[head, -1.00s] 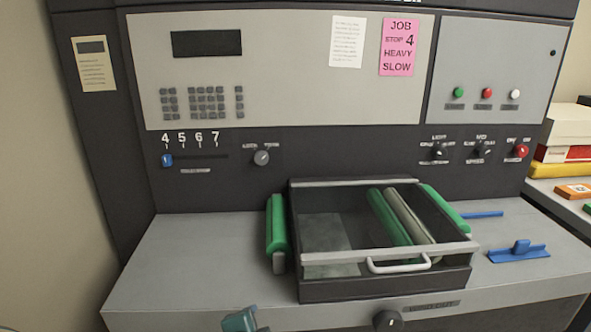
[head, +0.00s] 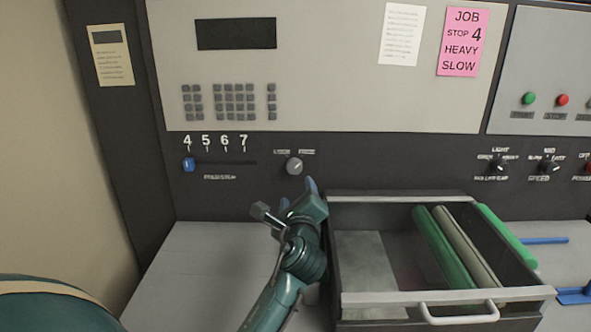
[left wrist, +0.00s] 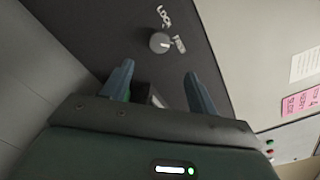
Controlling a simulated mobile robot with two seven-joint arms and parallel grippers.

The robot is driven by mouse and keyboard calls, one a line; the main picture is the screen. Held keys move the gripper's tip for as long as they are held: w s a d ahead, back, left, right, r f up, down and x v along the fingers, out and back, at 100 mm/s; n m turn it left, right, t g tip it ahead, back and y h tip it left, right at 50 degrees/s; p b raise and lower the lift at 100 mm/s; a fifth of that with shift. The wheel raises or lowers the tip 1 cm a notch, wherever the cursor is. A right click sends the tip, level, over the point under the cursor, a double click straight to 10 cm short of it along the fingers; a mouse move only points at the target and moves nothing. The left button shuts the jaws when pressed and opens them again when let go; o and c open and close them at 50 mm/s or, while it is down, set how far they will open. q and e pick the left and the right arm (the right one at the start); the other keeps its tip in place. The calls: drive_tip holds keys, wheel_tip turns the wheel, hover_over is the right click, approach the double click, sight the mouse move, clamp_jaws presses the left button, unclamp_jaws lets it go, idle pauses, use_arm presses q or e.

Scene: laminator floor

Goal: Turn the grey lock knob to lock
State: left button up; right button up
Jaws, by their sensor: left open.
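The grey lock knob (head: 294,166) is a small round knob on the dark front panel, between two small labels. In the left wrist view the knob (left wrist: 160,42) shows with "LOCK" lettering above it; its pale pointer mark seems to lie towards the other label, to its right. My left gripper (head: 298,194) is open and empty just below the knob, its blue fingers towards the panel. In the left wrist view the fingers (left wrist: 159,72) stand apart with the knob beyond their tips, not touched. My right gripper is not in view.
An open drawer-like tray (head: 450,297) with green and grey rollers juts out right of my left gripper. A blue slider (head: 188,165) sits at 4 on the panel, left of the knob. The grey ledge (head: 190,270) at left is clear. A pink note (head: 464,42) hangs above.

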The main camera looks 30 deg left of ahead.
sight(295, 169)
use_arm(q)
drive_tip(key=x, duration=1.1)
drive_tip(key=shift+w+a, duration=0.2)
drive_tip(key=shift+w, duration=0.1)
drive_tip(key=shift+c, duration=0.6)
drive_tip(key=shift+f, duration=0.1)
drive_tip(key=c, duration=0.9)
